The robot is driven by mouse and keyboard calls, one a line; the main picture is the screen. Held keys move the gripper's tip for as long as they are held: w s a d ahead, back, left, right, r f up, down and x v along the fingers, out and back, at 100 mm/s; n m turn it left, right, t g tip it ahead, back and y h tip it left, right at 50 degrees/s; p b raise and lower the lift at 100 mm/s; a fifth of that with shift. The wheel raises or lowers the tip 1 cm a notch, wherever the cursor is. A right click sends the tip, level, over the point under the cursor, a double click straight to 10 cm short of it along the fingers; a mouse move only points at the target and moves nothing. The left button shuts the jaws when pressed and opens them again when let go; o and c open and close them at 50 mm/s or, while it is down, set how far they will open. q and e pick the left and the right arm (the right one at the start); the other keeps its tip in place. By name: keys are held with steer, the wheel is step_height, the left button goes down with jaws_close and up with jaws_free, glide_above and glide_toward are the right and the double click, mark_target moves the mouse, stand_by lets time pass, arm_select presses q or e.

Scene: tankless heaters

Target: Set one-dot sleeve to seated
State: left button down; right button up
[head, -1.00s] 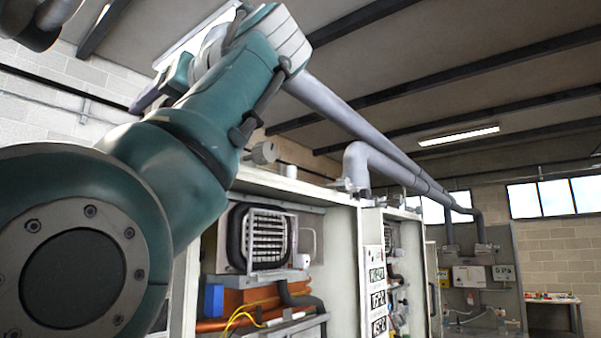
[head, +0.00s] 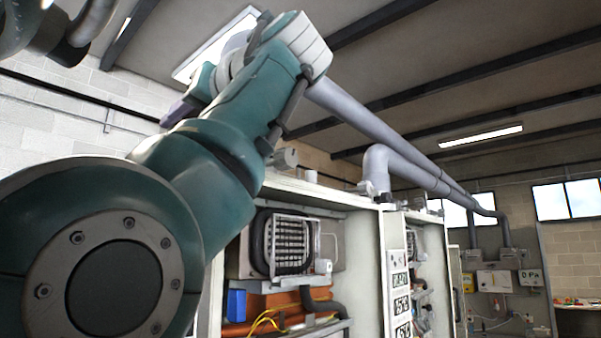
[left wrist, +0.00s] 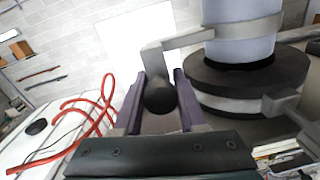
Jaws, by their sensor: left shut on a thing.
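In the left wrist view my left gripper (left wrist: 159,82) has its two purple fingers on either side of a dark round knob (left wrist: 159,98) and is shut on it. The knob sits on a grey crank-like handle (left wrist: 178,45). The handle joins a grey band around a pale upright cylinder (left wrist: 238,46), which looks like the sleeve. The cylinder stands on a dark round flange (left wrist: 250,76). No dot mark shows, so I cannot tell which sleeve it is or whether it is seated. In the head view my arm hides most of this gripper. My right gripper is not in view.
An open white cabinet (head: 364,255) with a heater coil (head: 290,245) inside stands below my left arm. A grey flue pipe (head: 385,130) runs above it. Red hoses (left wrist: 107,105) lie left of the gripper in the wrist view. Wall units (head: 500,280) stand farther right.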

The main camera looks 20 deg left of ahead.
arm_select(q)
steer(key=shift+w+d, duration=0.1)
steer(key=shift+d, duration=0.05)
stand_by(0.7)
step_height(320, 180, down, 4)
steer(key=shift+r+b, duration=0.25)
steer(key=shift+b, duration=0.95)
steer(key=c, duration=0.5)
jaws_free()
steer(key=b+v, duration=0.6)
steer(key=v, duration=0.4)
